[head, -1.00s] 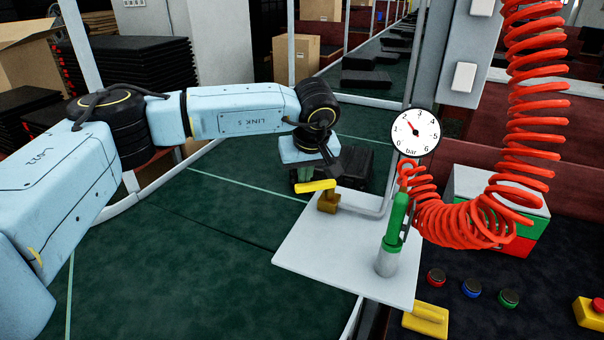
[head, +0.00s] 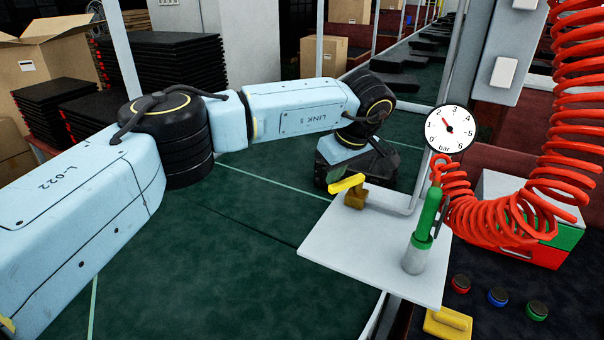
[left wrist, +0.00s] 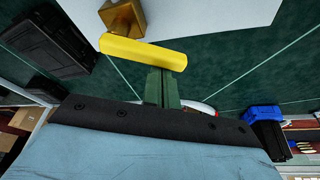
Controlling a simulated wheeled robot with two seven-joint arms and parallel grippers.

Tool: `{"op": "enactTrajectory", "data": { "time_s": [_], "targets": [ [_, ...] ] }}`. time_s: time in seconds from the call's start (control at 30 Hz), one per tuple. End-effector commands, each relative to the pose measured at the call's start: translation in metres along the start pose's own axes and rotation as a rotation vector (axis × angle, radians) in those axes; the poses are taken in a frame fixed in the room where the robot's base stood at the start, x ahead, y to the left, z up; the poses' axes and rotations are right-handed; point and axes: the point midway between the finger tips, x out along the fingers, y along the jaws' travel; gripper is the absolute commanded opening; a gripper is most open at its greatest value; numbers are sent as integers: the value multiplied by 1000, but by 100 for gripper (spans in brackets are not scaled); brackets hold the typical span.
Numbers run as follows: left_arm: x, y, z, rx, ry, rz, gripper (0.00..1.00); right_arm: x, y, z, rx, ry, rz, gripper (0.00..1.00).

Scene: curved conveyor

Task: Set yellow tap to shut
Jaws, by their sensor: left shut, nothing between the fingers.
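The yellow tap handle (head: 348,183) sits on a brass body (head: 355,199) at the back left of a pale plate (head: 375,245). A grey pipe leads right from the body. In the left wrist view the yellow handle (left wrist: 143,52) lies nearly level, its left end by the brass body (left wrist: 123,16). My left gripper (left wrist: 163,76) is shut and empty, its dark green fingers close to the handle's right half. I cannot tell whether they touch it. My right gripper is not in view.
A gauge (head: 450,129) in bar stands behind the plate. A green and grey cylinder (head: 416,252) stands on the plate, near a red coiled hose (head: 505,215). Several buttons lie at the lower right. A black crate (left wrist: 45,40) is left in the left wrist view.

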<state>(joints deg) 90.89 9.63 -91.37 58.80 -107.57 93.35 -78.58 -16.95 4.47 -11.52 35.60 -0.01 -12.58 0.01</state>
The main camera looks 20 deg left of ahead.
Motion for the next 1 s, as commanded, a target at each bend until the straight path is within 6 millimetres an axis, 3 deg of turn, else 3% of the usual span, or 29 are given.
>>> {"op": "enactTrajectory", "data": {
  "time_s": [0.2,1.0],
  "targets": [
    [-5,11,15,-61,0,-21,0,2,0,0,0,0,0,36],
    [-9,11,29,-60,-3,-23,0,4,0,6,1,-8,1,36]
  ]
}}
